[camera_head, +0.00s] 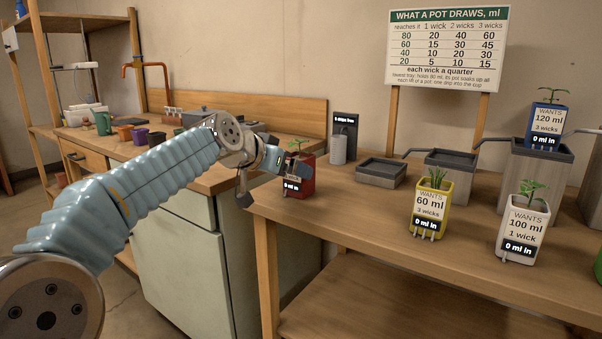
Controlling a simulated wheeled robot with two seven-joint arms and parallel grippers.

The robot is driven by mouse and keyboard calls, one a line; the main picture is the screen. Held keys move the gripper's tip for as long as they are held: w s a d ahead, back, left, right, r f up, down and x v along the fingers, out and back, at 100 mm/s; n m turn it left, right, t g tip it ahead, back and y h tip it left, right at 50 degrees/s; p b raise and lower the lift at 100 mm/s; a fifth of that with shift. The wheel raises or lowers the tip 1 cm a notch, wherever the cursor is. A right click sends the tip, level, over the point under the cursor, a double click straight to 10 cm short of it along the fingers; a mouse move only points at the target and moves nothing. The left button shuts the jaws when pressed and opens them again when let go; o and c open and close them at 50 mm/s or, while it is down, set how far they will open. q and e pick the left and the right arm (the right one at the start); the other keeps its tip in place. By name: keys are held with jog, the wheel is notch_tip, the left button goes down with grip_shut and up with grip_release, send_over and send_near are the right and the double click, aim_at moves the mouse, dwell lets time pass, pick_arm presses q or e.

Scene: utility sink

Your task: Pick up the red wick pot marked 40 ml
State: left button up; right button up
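The red wick pot (308,176), with a small green plant, stands upright near the left end of the wooden bench. The upper part of its label is covered by my gripper, so the 40 ml marking cannot be read; the black tag below reads "0 ml in". My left gripper (262,180) reaches in from the left at the pot's left side. Its fingers look spread apart, one overlapping the pot's upper left in the picture and one lower and further left. Whether the near finger touches the pot cannot be told. My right gripper is out of view.
On the bench stand a yellow pot (431,208), a white pot (524,232) and several grey trays, one (381,173) just right of the red pot. A blue pot (547,125) sits on a tall tray stand. A chart (446,50) stands behind. Bare bench lies between red and yellow pots.

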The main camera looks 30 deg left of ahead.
pick_arm(q)
jog(key=p+x, duration=0.1)
jog(key=x, duration=0.5)
jog(key=shift+w, duration=0.4)
jog(key=c, duration=1.2)
jog(key=shift+r, duration=0.1)
